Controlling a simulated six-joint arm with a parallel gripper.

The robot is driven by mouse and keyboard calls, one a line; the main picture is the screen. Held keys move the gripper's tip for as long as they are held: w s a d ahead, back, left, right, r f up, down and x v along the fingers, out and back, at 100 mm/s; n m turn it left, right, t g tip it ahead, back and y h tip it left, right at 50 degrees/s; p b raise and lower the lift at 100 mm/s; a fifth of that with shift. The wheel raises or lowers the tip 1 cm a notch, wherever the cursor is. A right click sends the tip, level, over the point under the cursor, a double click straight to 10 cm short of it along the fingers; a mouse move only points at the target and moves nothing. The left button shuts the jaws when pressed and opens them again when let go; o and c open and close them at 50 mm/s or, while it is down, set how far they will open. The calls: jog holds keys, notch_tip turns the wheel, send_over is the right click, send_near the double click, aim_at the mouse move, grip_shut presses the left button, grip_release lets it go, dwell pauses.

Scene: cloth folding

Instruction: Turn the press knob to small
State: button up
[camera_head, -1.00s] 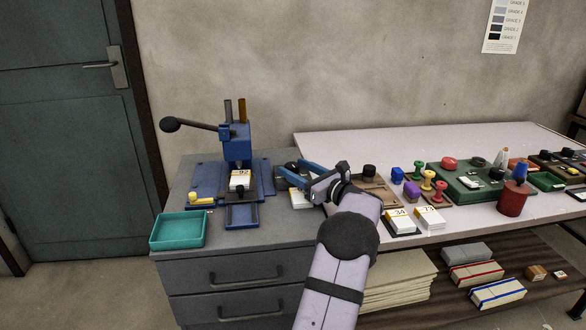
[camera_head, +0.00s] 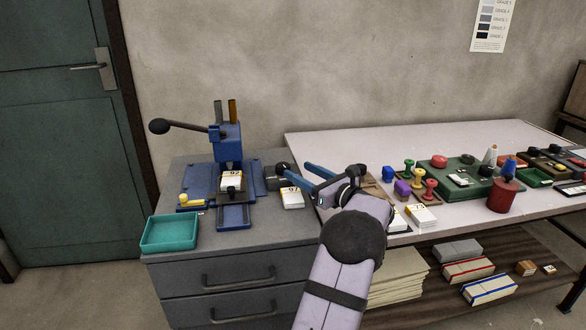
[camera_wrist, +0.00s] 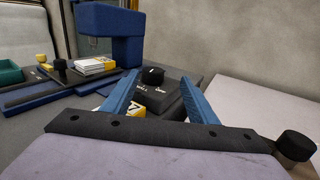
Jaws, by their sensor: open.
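The press (camera_head: 229,148) is blue with a long black-ended lever and stands on the grey cabinet. A dark control box (camera_head: 275,182) sits at its right. The box carries a round black knob (camera_wrist: 152,76) with a white mark and small white labels, too small to read surely. My gripper (camera_head: 295,170) has blue fingers, spread open and empty, just right of the box in the head view. In the wrist view the knob shows beyond and between the open fingers (camera_wrist: 160,78), apart from them. The box's lower part is partly hidden by the left finger.
A white-and-yellow card stack (camera_head: 293,198) lies in front of the box, close under my gripper. Another stack (camera_head: 231,183) lies in the press. A teal tray (camera_head: 170,233) is at the cabinet's front left. The table (camera_head: 330,146) at right holds stamps and pads.

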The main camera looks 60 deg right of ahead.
jog(key=s+d+r+m+g+h+p, duration=0.2)
jog(key=d+r+m+g+h+p, duration=0.3)
jog(key=d+m+p, duration=0.6)
jog(key=s+d+r+m+g+h+p, duration=0.2)
jog(key=d+r+m+g+h+p, duration=0.35)
jog(key=m, duration=0.85)
jog(key=m+g+y+p, duration=0.4)
jog(key=m+y+p, duration=0.8)
jog(key=m+p, duration=0.25)
send_near(283, 165)
jog(key=f, duration=0.1)
jog(key=shift+t, duration=0.35)
jog(key=shift+p+x, duration=0.8)
jog(key=shift+x, duration=2.85)
jog(key=shift+s+d, duration=0.15)
jog(key=shift+f+m, duration=0.1)
jog(key=shift+m, duration=0.15)
jog(key=c, duration=1.1)
